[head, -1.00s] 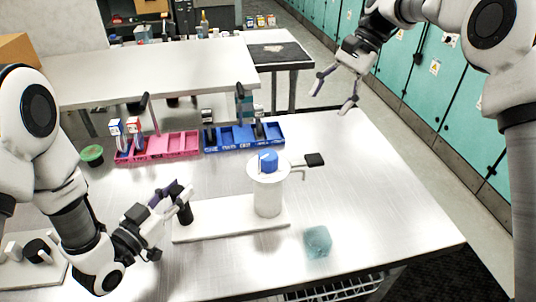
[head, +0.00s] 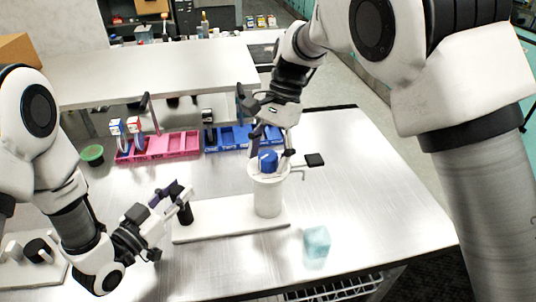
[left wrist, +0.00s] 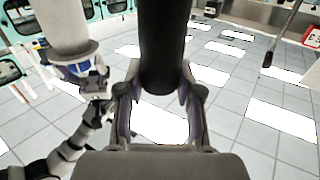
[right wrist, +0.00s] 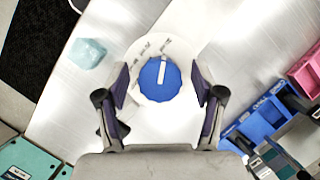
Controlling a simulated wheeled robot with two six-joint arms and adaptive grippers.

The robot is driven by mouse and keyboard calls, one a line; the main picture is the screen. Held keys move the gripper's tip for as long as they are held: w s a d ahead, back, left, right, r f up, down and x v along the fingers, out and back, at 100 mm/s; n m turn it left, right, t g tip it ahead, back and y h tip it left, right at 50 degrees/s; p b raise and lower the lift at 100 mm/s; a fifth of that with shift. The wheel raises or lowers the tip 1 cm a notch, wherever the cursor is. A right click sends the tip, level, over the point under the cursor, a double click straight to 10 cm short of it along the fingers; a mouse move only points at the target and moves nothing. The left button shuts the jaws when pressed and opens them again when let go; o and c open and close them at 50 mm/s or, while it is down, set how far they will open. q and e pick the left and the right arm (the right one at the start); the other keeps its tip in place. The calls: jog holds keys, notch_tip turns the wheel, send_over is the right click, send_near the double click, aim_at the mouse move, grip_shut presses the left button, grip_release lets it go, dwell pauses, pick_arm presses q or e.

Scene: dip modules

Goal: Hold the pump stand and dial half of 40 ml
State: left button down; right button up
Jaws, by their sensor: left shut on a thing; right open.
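The pump stand is a white base plate (head: 225,222) with a white cylinder (head: 267,197) at its right end and a black post (head: 186,213) at its left end. A blue dial (head: 268,161) tops the cylinder. In the right wrist view the dial (right wrist: 150,88) carries a white pointer bar, with small scale marks on the white disc around it, too small to read. My left gripper (head: 172,199) is shut on the black post, which fills its fingers in the left wrist view (left wrist: 162,45). My right gripper (right wrist: 160,80) is open, pointing down, its fingers on either side of the dial with gaps.
A translucent cyan block (head: 316,240) sits right of the stand. Behind are a pink rack (head: 170,148) and a blue rack (head: 225,140) with pipettes, and a green-topped tub (head: 92,154). A thin spout with a black pad (head: 314,160) is right of the cylinder. The table's right side is clear.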

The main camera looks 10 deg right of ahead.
jog(key=shift+c, duration=0.4)
jog(key=c, duration=1.1)
jog(key=shift+o, duration=0.2)
jog(key=shift+m, duration=0.4)
jog(key=m+t+y, duration=0.1)
jog(key=m, duration=0.2)
jog(key=shift+t, duration=0.3)
pick_arm(q)
jog(key=shift+r, duration=0.1)
pick_arm(e)
jog(key=m+t, duration=0.1)
jog(key=m, duration=0.3)
jog(key=m+t, duration=0.2)
jog(key=m, duration=0.2)
jog(key=shift+m, duration=0.3)
jog(key=shift+m+t+h, duration=0.5)
jog(key=shift+m+t, duration=0.1)
jog(key=shift+m, duration=1.1)
